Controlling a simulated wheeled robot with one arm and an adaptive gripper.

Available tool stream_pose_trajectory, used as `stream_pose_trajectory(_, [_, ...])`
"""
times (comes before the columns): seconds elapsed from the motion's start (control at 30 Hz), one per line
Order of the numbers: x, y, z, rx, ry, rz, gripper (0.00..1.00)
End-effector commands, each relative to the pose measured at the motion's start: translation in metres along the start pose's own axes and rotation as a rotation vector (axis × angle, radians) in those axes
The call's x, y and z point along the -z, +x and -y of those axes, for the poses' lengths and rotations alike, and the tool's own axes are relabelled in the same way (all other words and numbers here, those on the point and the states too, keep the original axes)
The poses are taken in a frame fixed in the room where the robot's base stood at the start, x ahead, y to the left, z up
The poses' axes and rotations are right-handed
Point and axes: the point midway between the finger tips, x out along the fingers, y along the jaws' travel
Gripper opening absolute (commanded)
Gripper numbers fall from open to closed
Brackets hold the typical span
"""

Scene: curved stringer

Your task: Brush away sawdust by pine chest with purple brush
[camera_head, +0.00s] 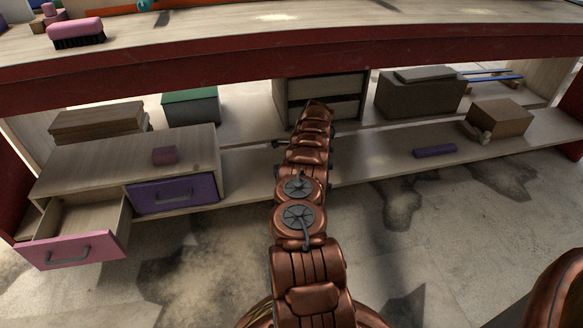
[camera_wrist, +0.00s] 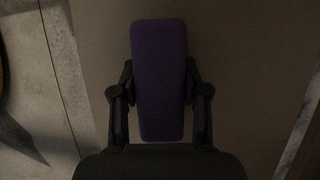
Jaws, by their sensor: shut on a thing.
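In the wrist view my gripper (camera_wrist: 160,90) is shut on a long purple block with rounded corners, taken as the purple brush (camera_wrist: 160,50). A finger grips each side; no bristles show. In the head view my arm reaches to the lower shelf and hides the gripper and brush. A pale wooden chest (camera_head: 95,165) with an open pink drawer and a shut purple drawer stands at left. Another drawered chest (camera_head: 345,85) stands behind my arm. I cannot tell which is the pine chest. No sawdust is clearly made out on the shelf.
A pink brush (camera_head: 76,33) lies on the worktop. The lower shelf (camera_head: 370,150) holds a purple bar (camera_head: 435,151), a brown box (camera_head: 499,118), a grey-brown box (camera_head: 419,95) and a green-topped box (camera_head: 190,106). The worktop's red edge (camera_head: 200,68) overhangs. Shelf right of my arm is partly clear.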

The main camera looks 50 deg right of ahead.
Motion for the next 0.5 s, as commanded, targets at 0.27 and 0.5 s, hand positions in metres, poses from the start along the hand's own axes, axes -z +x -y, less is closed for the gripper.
stream_pose_trajectory(0.27, [-0.01, 0.004, 0.0, -0.001, -0.001, 0.001, 0.17])
stream_pose_trajectory(0.5, [-0.023, 0.011, 0.0, -0.001, -0.002, 0.0, 0.17])
